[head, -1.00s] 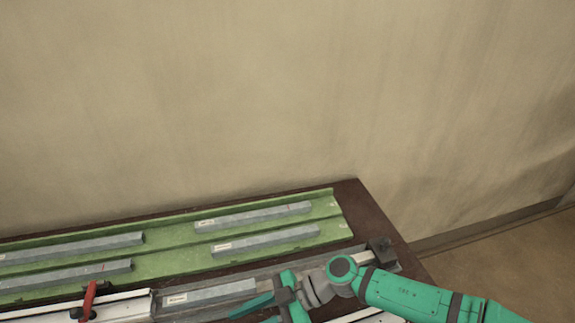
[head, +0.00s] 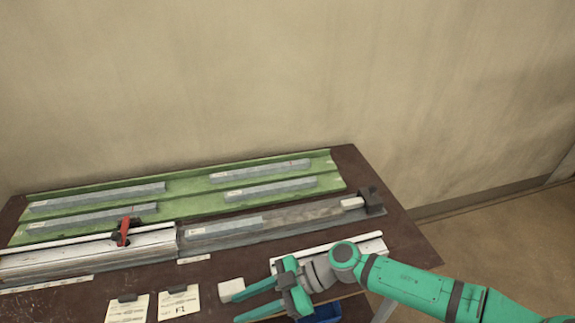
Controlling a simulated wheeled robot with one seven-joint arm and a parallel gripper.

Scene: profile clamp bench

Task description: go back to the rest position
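My gripper (head: 238,309) is at the bottom of the head view, over the front part of the bench. Its two teal fingers are apart and point left, with nothing seen between them. The clamp rail (head: 300,218) runs behind it, with a grey profile (head: 224,227) lying on its left part. A dark end stop (head: 371,201) with a pale block (head: 352,203) beside it is at the rail's right end. A red-handled clamp (head: 124,231) stands at the white fence (head: 90,257) on the left.
A green tray (head: 200,188) with several grey profiles lies along the back. A small white block (head: 231,290) is near the upper fingertip. Two paper cards (head: 179,303) lie at the front, and a blue container (head: 326,314) shows partly below my gripper. A wall stands behind.

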